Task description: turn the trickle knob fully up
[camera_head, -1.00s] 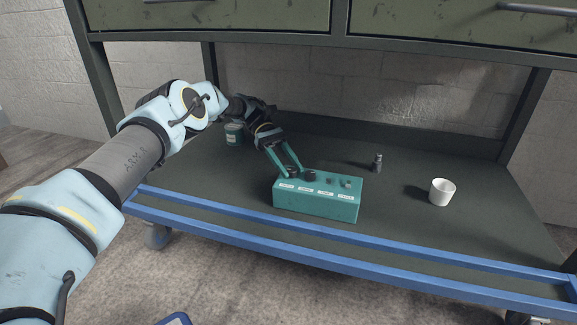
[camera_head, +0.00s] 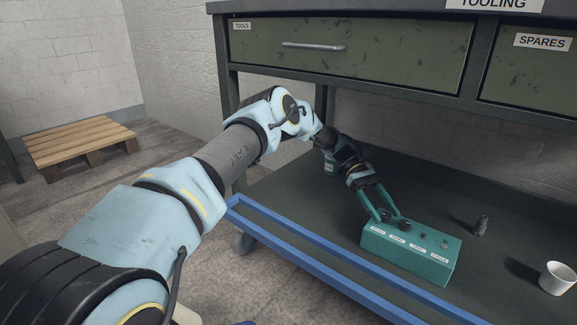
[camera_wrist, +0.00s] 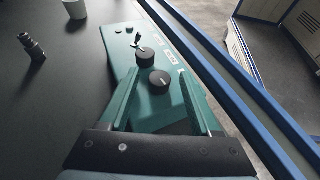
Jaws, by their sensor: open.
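A teal control box (camera_head: 410,252) stands on the lower shelf, with a row of small white labels along its front edge, too small to read. I cannot tell which one is the trickle knob. My gripper (camera_head: 388,215) is open at the box's left end. In the wrist view its fingers (camera_wrist: 158,75) stand either side of the nearer knob, with gaps showing.
A dark metal fitting (camera_head: 481,225) and a white cup (camera_head: 557,278) stand right of the box. A teal can (camera_head: 329,162) is behind my wrist. A blue rail (camera_head: 310,262) runs along the shelf's front edge. Drawers (camera_head: 345,55) hang above.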

